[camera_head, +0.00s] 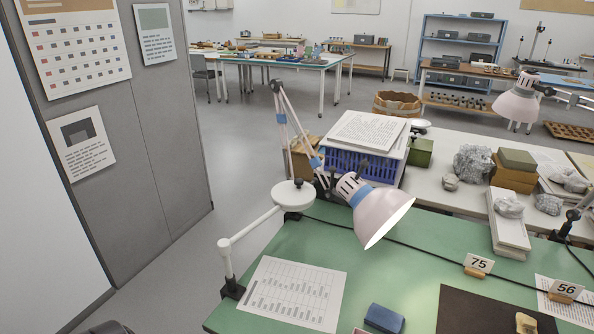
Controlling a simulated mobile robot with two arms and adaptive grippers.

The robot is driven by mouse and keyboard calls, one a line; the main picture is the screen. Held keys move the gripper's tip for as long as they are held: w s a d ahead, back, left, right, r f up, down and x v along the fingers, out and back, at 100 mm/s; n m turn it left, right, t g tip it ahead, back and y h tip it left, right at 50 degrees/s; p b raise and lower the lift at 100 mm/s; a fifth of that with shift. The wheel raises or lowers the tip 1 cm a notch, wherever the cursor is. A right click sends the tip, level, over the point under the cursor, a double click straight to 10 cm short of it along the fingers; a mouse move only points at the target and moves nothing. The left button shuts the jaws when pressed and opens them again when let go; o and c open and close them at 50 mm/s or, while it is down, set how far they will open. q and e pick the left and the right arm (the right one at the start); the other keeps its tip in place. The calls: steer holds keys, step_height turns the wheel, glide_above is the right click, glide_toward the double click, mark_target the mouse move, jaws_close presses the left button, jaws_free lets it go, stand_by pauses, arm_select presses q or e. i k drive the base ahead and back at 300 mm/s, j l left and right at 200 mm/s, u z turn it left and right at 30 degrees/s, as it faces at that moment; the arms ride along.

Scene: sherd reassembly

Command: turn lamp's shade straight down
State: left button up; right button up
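A desk lamp with a pale pinkish-white shade (382,213) and a blue band at its neck stands at the back left of the green table (310,240). The shade is tilted: its lit open mouth faces down and to the right. Its jointed arm (283,120) rises behind to a dark elbow and comes down again to the shade. The lamp's foot is partly hidden behind a white round disc on a white arm (293,194). Neither of my grippers can be made out in the view, and nothing is seen touching the shade.
A second lamp (517,104) hangs at the right. A printed sheet (292,293), a blue block (384,318) and a dark mat (480,312) lie on the green table. A blue crate (357,166) with papers stands behind the shade. A black cable crosses the table; a grey partition (150,120) is at left.

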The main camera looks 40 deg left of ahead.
mark_target(366, 201)
steer(key=k+j, duration=0.1)
steer(key=j, duration=0.55)
steer(key=k+j, duration=0.1)
steer(key=j, duration=1.2)
steer(key=k, duration=0.05)
